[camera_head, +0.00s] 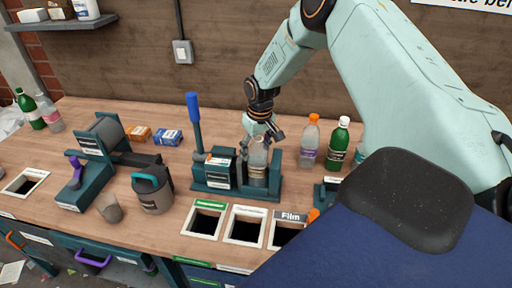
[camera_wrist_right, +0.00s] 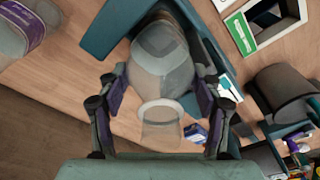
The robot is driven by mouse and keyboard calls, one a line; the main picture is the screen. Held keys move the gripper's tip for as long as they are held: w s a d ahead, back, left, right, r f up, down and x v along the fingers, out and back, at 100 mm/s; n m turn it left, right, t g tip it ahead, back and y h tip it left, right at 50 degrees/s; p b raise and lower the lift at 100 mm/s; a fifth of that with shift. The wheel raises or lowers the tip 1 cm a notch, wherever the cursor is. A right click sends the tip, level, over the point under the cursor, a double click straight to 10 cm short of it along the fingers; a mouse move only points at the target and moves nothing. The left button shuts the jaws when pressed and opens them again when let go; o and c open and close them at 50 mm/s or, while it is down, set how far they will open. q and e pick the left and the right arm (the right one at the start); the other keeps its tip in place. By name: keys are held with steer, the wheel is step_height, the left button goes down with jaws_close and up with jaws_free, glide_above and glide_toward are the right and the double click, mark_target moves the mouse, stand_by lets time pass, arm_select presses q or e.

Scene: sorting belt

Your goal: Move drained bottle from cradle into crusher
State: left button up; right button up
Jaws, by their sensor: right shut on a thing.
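A clear, uncapped bottle (camera_head: 258,158) stands roughly upright at the right part of a teal bench device with a tall blue lever (camera_head: 194,115), which looks like the crusher. My right gripper (camera_head: 262,132) is shut on the bottle near its top. In the right wrist view the bottle (camera_wrist_right: 160,60) lies between the two fingers, its open neck toward the camera, with a teal plate (camera_wrist_right: 110,30) of the device close beside it. I cannot tell whether the bottle rests on the device's floor. I cannot identify the cradle with certainty. My left gripper is not in view.
An orange-capped bottle (camera_head: 310,143) and a green bottle (camera_head: 338,145) stand to the right. A roller device (camera_head: 105,133), grey jug (camera_head: 152,192) and cup (camera_head: 109,208) are left. Framed openings, one with a green label (camera_head: 209,205), line the front edge.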

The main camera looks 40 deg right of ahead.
steer(key=shift+f, duration=0.3)
steer(key=shift+s, duration=0.1)
steer(key=o, duration=1.3)
steer(key=shift+f, duration=0.1)
steer(key=r, duration=0.7)
steer(key=s+r, duration=0.1)
steer(key=r, duration=0.3)
steer(key=shift+s+a+r, duration=0.1)
steer(key=shift+a+r, duration=0.05)
steer(key=shift+r, duration=0.4)
